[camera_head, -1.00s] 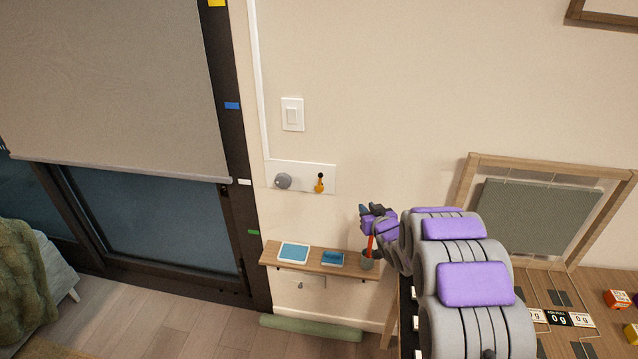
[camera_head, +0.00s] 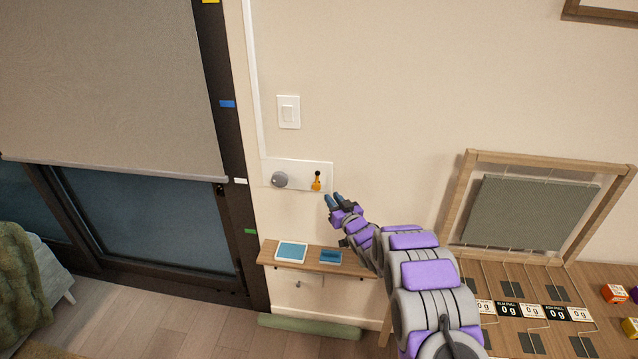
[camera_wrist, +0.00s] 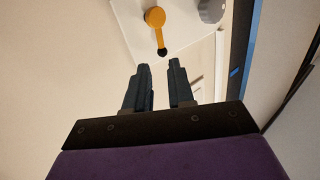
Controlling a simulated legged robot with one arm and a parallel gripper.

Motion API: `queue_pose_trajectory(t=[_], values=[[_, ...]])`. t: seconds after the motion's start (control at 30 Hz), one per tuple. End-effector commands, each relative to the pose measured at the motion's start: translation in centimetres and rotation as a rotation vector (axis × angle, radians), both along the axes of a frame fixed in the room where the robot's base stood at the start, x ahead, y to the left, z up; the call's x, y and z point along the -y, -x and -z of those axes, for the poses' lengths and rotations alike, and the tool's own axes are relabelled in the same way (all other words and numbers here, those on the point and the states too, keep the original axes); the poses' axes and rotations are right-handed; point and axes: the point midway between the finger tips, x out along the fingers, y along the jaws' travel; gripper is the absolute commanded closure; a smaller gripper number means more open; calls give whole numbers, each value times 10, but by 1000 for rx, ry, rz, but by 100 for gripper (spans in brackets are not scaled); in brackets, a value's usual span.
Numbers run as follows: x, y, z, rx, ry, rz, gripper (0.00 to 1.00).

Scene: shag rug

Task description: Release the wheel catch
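The wheel catch looks to be the small orange lever with a black tip (camera_head: 316,182) on a white wall plate (camera_head: 300,166), beside a round grey knob (camera_head: 279,179). In the wrist view the orange lever (camera_wrist: 155,20) sits straight beyond the fingers, its black tip pointing toward them. My gripper (camera_head: 332,200) is just below and right of the lever, apart from it. In the wrist view my gripper (camera_wrist: 159,72) has its two dark fingers apart, with an empty gap between them.
A wooden shelf (camera_head: 340,268) below holds a white-framed tablet (camera_head: 291,252) and a blue item (camera_head: 330,257). A light switch (camera_head: 288,112) is above the plate. A window with a lowered blind (camera_head: 110,90) is at left. A framed grey board (camera_head: 530,212) stands at right.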

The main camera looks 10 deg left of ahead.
Motion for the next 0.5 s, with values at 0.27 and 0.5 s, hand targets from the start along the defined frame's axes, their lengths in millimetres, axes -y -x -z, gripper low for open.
queue_pose_trajectory(t=[0.27,0.5], values=[[-18,-27,0,2,-1,-1,77],[-30,-48,0,4,-1,-2,77]])
